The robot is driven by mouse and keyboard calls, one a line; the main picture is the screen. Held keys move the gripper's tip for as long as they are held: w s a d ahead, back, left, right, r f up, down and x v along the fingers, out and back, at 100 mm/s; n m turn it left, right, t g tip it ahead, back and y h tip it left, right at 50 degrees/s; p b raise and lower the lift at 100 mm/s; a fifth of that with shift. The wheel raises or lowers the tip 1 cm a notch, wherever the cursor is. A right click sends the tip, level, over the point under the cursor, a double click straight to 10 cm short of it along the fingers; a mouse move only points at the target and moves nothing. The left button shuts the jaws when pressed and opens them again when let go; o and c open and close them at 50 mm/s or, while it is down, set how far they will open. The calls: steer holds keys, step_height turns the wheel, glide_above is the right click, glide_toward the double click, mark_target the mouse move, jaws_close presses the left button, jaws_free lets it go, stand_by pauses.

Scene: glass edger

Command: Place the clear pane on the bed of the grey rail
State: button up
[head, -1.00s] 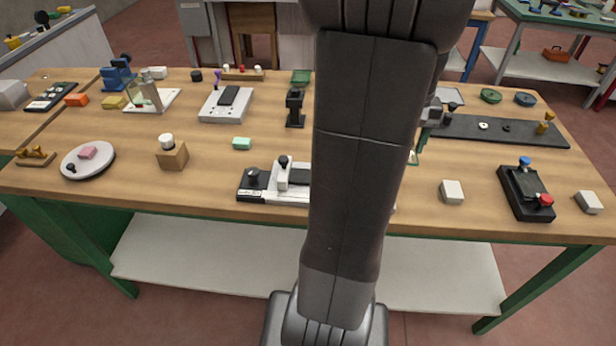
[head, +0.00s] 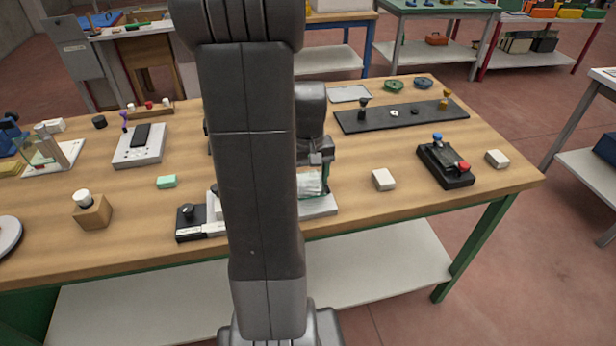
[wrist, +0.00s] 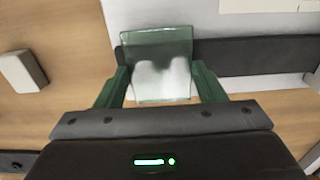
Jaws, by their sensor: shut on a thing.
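The clear pane (wrist: 160,72) is a see-through, green-edged plate between the two green fingers of my gripper (wrist: 158,84). My gripper is shut on it. In the head view the pane (head: 311,184) shows just right of my arm, below the gripper (head: 318,160). It appears over or close to the right end of the grey rail (head: 320,207). In the wrist view the rail's pale surface (wrist: 225,88) and dark strip (wrist: 255,56) lie behind the pane. My arm hides the rail's middle. I cannot tell whether the pane touches it.
A white block (head: 383,180) stands right of the rail, and a black box with blue and red knobs (head: 445,165) stands farther right. A long dark plate (head: 400,116) lies behind.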

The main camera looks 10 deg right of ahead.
mark_target(309, 184)
steer(key=shift+f, duration=0.25)
steer(key=o, duration=1)
steer(key=shift+o, duration=0.2)
step_height(309, 184, up, 12)
steer(key=shift+r, duration=0.15)
